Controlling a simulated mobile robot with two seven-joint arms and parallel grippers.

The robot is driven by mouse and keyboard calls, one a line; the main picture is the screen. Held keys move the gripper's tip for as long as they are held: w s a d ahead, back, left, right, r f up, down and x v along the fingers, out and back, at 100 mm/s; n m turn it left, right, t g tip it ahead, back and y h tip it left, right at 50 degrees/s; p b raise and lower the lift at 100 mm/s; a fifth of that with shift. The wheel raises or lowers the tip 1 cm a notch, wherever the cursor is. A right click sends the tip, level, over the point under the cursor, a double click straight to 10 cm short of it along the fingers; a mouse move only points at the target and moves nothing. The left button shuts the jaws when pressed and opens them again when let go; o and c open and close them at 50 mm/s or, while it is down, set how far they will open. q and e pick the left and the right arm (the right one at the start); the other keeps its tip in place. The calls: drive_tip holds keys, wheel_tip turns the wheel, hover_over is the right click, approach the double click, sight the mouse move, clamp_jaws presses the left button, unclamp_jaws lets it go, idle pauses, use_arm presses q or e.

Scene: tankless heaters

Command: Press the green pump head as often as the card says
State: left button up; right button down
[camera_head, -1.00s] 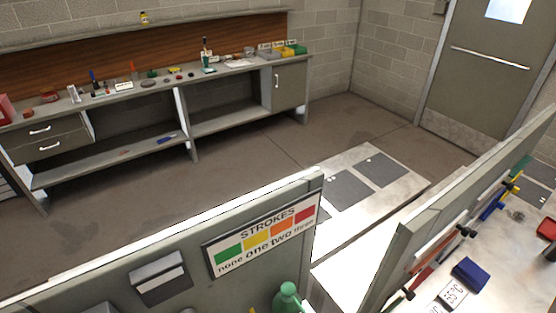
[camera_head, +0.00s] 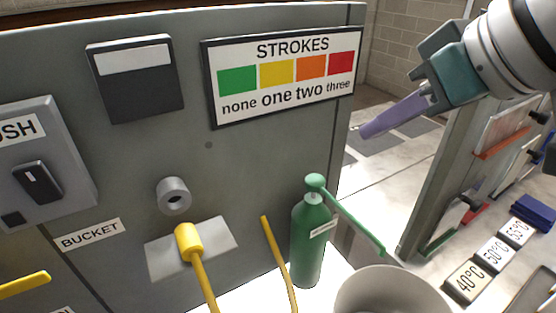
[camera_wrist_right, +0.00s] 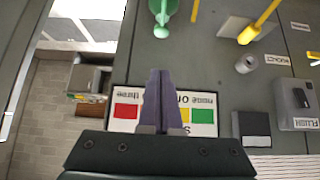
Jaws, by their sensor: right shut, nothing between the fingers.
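The green pump head (camera_head: 315,182), with a long thin spout, sits on an upright green bottle (camera_head: 310,245) in front of the grey panel. In the right wrist view the pump head (camera_wrist_right: 161,31) is near the top, beyond the fingertips. The card (camera_head: 283,78) on the panel is headed STROKES. It shows green over none, yellow over one, orange over two and red over three. My right gripper (camera_head: 366,132) is shut and empty, above and to the right of the pump head, apart from it. In its wrist view its fingers (camera_wrist_right: 158,78) overlap the card. My left gripper is not in view.
A grey pot (camera_head: 392,292) stands right of the bottle, under the spout. A yellow hose (camera_head: 200,265) and a grey nozzle (camera_head: 173,196) are to the left. A divider (camera_head: 437,180) and temperature tags (camera_head: 492,254) are at right.

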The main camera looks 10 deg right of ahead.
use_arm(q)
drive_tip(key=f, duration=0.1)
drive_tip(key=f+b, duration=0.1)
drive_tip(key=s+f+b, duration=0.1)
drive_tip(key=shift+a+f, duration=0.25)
use_arm(e)
drive_tip(key=shift+w+a+f, duration=0.3)
drive_tip(key=shift+w+f, duration=0.25)
drive_tip(key=shift+w, duration=0.25)
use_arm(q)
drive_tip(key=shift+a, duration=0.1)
